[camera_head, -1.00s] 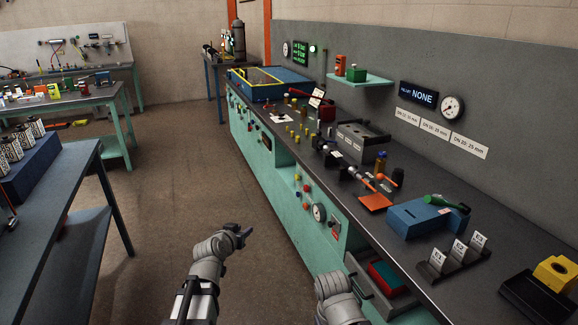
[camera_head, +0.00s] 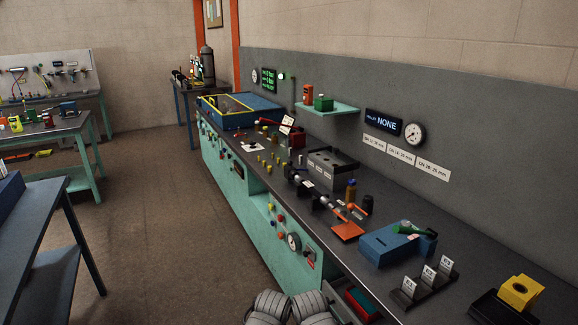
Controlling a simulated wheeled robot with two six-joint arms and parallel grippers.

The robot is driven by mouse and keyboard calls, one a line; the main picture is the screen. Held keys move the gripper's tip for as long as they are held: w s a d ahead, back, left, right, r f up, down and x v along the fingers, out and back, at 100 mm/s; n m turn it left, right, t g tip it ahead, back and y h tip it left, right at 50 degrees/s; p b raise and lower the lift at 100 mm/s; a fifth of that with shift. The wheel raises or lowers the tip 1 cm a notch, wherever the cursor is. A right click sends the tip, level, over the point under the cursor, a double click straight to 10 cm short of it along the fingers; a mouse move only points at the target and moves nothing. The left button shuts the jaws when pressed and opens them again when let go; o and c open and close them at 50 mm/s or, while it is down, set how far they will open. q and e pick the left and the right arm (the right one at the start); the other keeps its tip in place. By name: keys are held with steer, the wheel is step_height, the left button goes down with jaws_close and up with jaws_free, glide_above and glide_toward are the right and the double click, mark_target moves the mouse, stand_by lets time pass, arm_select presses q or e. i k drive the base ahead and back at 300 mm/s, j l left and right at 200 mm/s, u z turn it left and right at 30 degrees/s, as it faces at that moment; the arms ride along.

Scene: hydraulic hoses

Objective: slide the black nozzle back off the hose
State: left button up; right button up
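Small black and silver parts (camera_head: 323,201) lie on the dark workbench, beside an orange plate (camera_head: 347,230). A small upright black piece (camera_head: 367,204) stands just behind that plate. These parts are too small for me to tell which is the black nozzle, or to make out the hose it sits on. Two grey rounded links of my arms show at the bottom edge, in front of the bench. Neither of my grippers shows, and nothing is seen in their hold.
The long workbench (camera_head: 445,262) runs diagonally along the wall. It carries a blue block (camera_head: 385,245) with a green-handled tool (camera_head: 412,229), a rack of labelled plates (camera_head: 428,275) and a yellow block (camera_head: 520,291). A blue table (camera_head: 45,215) stands left; the floor between is clear.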

mark_target(290, 171)
steer(key=i+j+z, duration=0.1)
steer(key=i+j, duration=0.3)
steer(key=i, duration=0.15)
steer(key=i+j+z, duration=0.1)
steer(key=i+j, duration=0.3)
steer(key=i, duration=0.15)
